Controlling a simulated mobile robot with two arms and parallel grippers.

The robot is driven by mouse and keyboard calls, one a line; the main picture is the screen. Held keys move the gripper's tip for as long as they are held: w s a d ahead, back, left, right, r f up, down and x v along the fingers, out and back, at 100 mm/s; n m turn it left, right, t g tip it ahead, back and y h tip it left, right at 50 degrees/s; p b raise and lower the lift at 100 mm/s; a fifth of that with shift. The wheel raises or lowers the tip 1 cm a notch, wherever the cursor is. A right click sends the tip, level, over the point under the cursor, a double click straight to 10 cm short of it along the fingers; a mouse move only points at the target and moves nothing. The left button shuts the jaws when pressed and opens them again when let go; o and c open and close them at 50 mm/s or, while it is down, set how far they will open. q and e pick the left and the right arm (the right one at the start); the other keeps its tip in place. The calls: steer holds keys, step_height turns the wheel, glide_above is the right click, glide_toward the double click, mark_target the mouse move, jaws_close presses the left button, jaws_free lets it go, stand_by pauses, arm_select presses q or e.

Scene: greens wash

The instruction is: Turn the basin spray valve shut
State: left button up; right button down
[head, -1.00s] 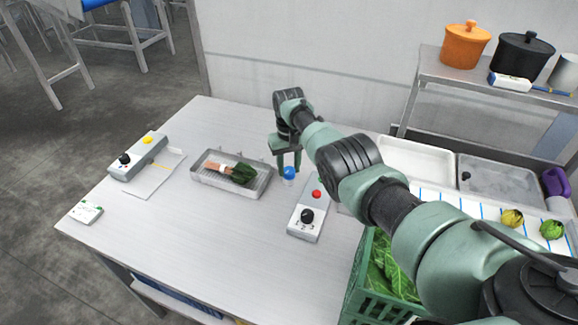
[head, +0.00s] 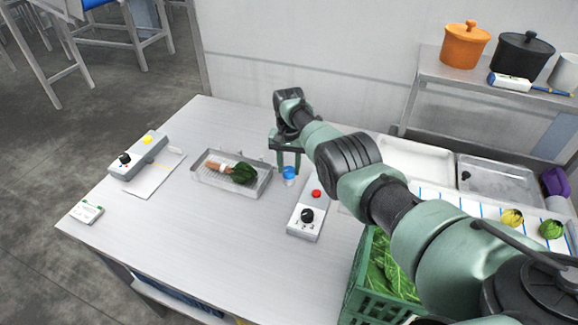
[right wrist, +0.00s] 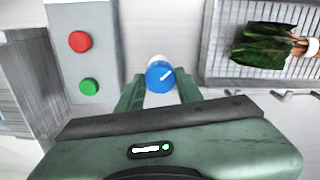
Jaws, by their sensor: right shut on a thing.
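The spray valve shows as a blue round knob (head: 289,173) on a pale base, standing on the table right of the wire-racked basin. In the right wrist view the blue knob (right wrist: 160,76) carries a white pointer mark slanting to the upper right. My right gripper (head: 287,165) reaches down over the valve, and its green fingers lie on either side of the knob, shut on it. The basin (head: 262,187) is a shallow metal tray with a rack, holding a bunch of leafy greens (head: 243,173) with a banded stem. My left gripper is not in view.
A grey control box (head: 307,222) with a black knob and red button stands just in front of the valve. Another box (head: 138,158) sits at the table's left. A green crate of leaves (head: 375,304) stands front right. The front middle of the table is clear.

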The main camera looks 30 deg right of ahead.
mark_target(289, 169)
steer(key=c, duration=0.9)
jaws_free()
steer(key=shift+c, duration=0.2)
steer(key=shift+r+p, duration=0.65)
steer(key=shift+r, duration=3.2)
